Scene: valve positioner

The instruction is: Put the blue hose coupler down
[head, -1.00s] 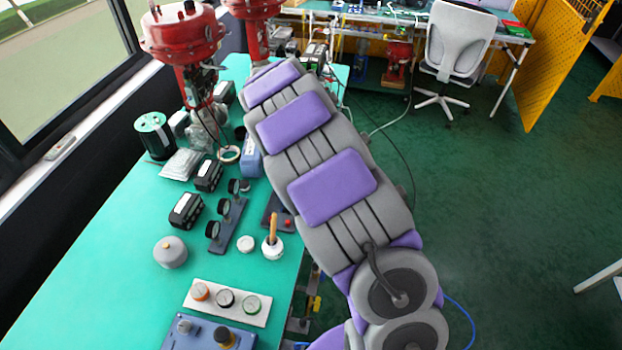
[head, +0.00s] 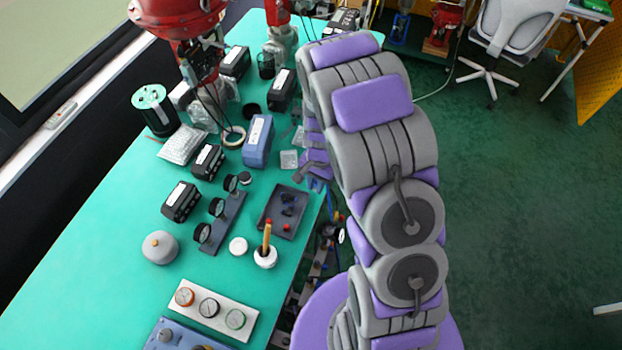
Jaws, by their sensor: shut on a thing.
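My gripper (head: 309,177) shows at the right edge of the green bench, just left of my arm and above the far right corner of a dark tray. It points down toward the bench and is shut. A small blue piece (head: 317,185), which looks like the blue hose coupler, shows at its fingers, partly hidden by them. The dark shallow tray (head: 271,206) lies near the bench's right edge with several small dark and bluish parts and a red one in it. I cannot tell how high the gripper is above the bench.
A blue-grey box (head: 257,142) and black boxes stand left of and beyond my gripper. A gauge bar (head: 226,222) lies left of the tray. A white pot (head: 265,257) with a brush stands in front of it. Clear bench (head: 90,260) lies at the left.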

